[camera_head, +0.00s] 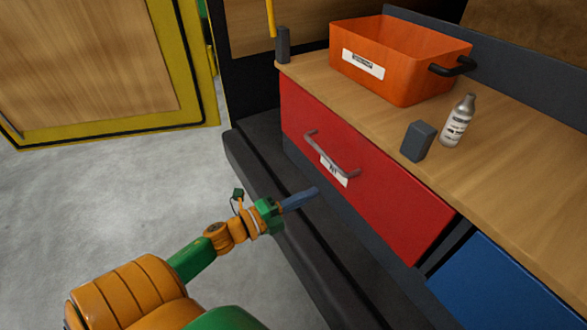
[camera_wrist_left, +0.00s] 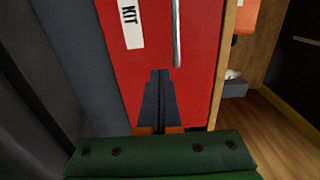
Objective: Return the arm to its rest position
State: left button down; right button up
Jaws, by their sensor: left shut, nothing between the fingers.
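My left arm comes in from the lower left in the head view. Its gripper (camera_head: 302,198) is shut and empty, in front of the red drawer (camera_head: 375,195) and below its grey handle (camera_head: 330,152). In the left wrist view the shut fingers (camera_wrist_left: 158,85) point at the red drawer front (camera_wrist_left: 196,100), with the handle (camera_wrist_left: 176,35) and a white label reading KIT (camera_wrist_left: 131,20) beyond the tips. The fingers look apart from the handle. My right gripper is in neither view.
The wooden counter (camera_head: 345,90) carries an orange bin (camera_head: 400,85), a silver bottle (camera_head: 457,122) and a dark grey block (camera_head: 417,142). A blue drawer (camera_head: 490,290) is at the lower right. A dark ledge (camera_head: 275,170) runs below the drawers. The grey floor (camera_head: 100,200) at left is clear.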

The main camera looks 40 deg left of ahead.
pick_arm(q)
jog(key=s+a+f+n+g+y+p, duration=0.2)
jog(key=s+f+n+g+y+p, duration=0.15)
jog(key=s+f+n, duration=0.5)
jog(key=s+a+f+n+g+y+p, duration=0.25)
jog(key=f+n+y, duration=0.2)
jog(key=f, duration=0.65)
jog(key=s+d+f+n+g+h+p, duration=0.1)
jog(key=s+d+f+n+g, duration=0.2)
jog(key=s, duration=0.7)
jog(key=s+d+f+n+g+p, duration=0.1)
jog(key=s+d+f+n+g, duration=0.2)
jog(key=s+d+f+g, duration=0.4)
jog(key=s+d, duration=0.1)
jog(key=s, duration=0.3)
jog(key=shift+s+n+h+p, duration=0.25)
jog(key=shift+n+h+p, duration=0.05)
jog(key=shift+h, duration=0.1)
jog(key=shift+f, duration=0.1)
